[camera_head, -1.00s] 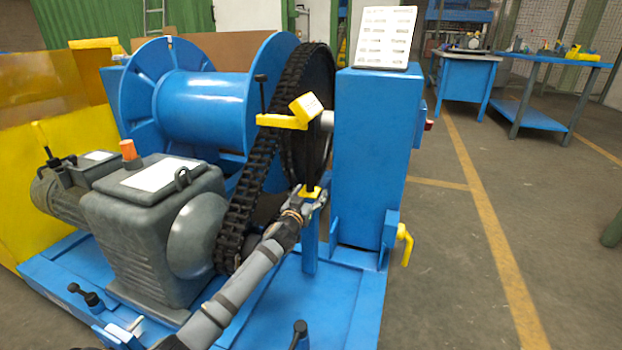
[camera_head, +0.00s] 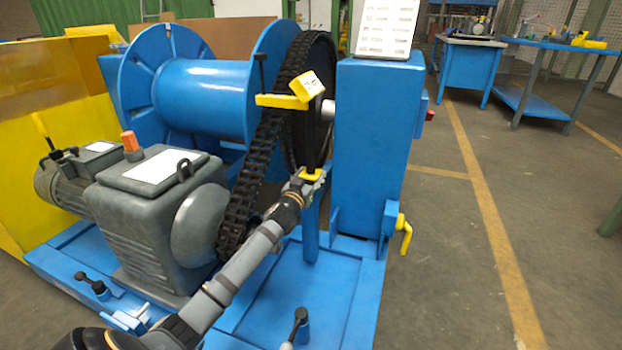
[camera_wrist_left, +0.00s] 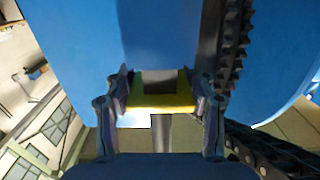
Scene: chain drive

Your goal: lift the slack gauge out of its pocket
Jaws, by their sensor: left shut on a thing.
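The slack gauge has a yellow block head (camera_head: 312,85), a flat yellow arm (camera_head: 282,101) reaching left across the chain, and a dark upright stem. My left gripper (camera_head: 310,177) is shut on the yellow lower part of the gauge, just above a blue post (camera_head: 311,232). In the left wrist view the yellow part (camera_wrist_left: 162,104) sits between the two fingers of my left gripper (camera_wrist_left: 161,98). The gripper hides the gauge's lower end, so I cannot tell whether it is clear of its pocket. My right gripper is not in view.
The black chain (camera_head: 245,190) runs close left of the gauge, beside the blue drum (camera_head: 205,103). A blue housing (camera_head: 372,150) stands close on the right. A grey gearbox (camera_head: 150,220) is front left. The base plate (camera_head: 300,300) has upright clamp handles.

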